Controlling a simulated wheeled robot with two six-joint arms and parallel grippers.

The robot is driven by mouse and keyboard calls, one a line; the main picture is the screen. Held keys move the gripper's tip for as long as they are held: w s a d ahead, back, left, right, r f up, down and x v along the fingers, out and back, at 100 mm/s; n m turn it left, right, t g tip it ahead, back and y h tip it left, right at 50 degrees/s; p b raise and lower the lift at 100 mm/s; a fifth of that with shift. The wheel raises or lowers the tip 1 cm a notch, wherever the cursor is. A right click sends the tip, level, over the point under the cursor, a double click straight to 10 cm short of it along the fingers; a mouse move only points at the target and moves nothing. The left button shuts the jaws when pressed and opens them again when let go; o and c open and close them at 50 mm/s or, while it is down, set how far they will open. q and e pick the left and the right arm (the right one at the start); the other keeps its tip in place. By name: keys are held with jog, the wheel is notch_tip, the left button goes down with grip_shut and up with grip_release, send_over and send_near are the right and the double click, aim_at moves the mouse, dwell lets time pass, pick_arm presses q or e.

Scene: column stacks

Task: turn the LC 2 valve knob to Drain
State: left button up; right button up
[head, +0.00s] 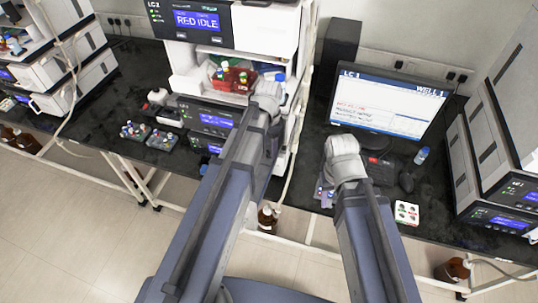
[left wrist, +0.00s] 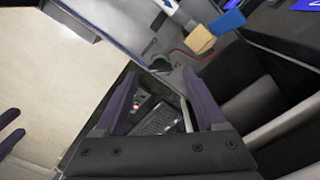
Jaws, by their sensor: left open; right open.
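The middle column stack has a label that looks like LC 2 and a screen reading RED IDLE (head: 196,20). I cannot make out its valve knob in either view. My left arm reaches up in front of this stack, and its wrist hides part of the lower modules. In the left wrist view my left gripper (left wrist: 160,108) is open, with nothing between its two dark fingers. My right gripper (head: 345,163) is over the bench in front of the monitor, open and apart from the stack; its fingers are hard to make out.
A monitor (head: 388,106) stands on the black bench, with a mouse (head: 406,181) and a white tray (head: 407,212) near it. Another stack (head: 500,180) stands at the right. Vial racks (head: 135,131) lie left of the middle stack. Brown bottles (head: 268,217) stand below.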

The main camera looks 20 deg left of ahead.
aim_at(269, 154)
pick_arm(q)
notch_tip(269, 154, down, 2)
jog(key=shift+f+b, duration=0.25)
jog(key=shift+b, duration=0.5)
grip_shut()
